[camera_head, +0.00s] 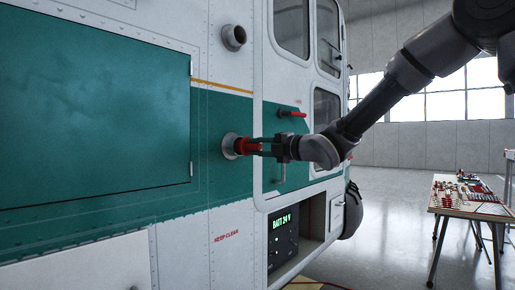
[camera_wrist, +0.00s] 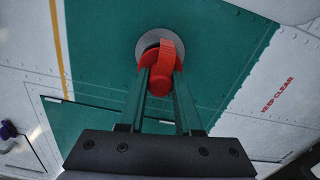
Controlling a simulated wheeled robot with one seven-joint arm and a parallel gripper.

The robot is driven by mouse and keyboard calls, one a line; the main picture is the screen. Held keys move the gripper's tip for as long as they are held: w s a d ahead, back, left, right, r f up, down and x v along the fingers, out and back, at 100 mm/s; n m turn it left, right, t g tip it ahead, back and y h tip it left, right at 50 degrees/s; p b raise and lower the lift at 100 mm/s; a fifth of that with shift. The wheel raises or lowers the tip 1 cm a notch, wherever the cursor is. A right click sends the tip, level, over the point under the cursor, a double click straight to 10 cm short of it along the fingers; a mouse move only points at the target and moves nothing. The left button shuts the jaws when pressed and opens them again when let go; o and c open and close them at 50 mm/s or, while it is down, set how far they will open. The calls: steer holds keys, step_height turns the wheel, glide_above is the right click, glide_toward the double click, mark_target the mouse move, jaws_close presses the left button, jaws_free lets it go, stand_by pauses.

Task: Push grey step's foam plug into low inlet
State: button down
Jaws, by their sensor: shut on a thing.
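The red foam plug (camera_head: 246,146) is at the low inlet (camera_head: 229,147), a round metal ring on the green band of the white helicopter's side. My gripper (camera_head: 263,147) is shut on the plug's outer part, reaching in from the right. In the wrist view the plug (camera_wrist: 161,78) sits between my two fingers, in front of the low inlet's grey ring (camera_wrist: 147,41). A dark opening shows at the ring's left, beside the plug. How deep the plug sits is hidden. I cannot make out the grey step in either view.
A higher, open inlet (camera_head: 234,37) juts from the white panel above. An open bay with a "BATT 24 V" display (camera_head: 282,222) is below. A table with small parts (camera_head: 470,195) stands right; floor between is clear.

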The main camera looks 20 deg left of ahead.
steer(key=shift+x, duration=1.4)
stand_by(0.4)
steer(key=c, duration=0.5)
jaws_free()
steer(key=d+m+t+h, duration=0.3)
steer(key=d+m+h, duration=0.5)
steer(key=d, duration=1.1)
steer(key=d+m+t+h, duration=0.3)
steer(key=d+m+h, duration=0.2)
steer(key=d+m, duration=1.05)
steer(key=s+d+f+m+g+h, duration=0.25)
steer(key=s+d+m, duration=0.4)
steer(key=d, duration=0.65)
steer(key=s+d+f+m+g, duration=0.1)
steer(key=s+m, duration=0.1)
steer(key=s, duration=0.2)
steer(key=s+d+f+m+g, duration=0.1)
steer(key=s+f+m, duration=0.1)
steer(key=s, duration=0.3)
steer(key=s+d+f+m+g+y, duration=0.1)
steer(key=s+m, duration=0.2)
steer(key=s, duration=0.2)
steer(key=shift+s+d+f+g, duration=0.15)
steer(key=shift+d+f+g, duration=0.1)
steer(key=shift+f, duration=0.15)
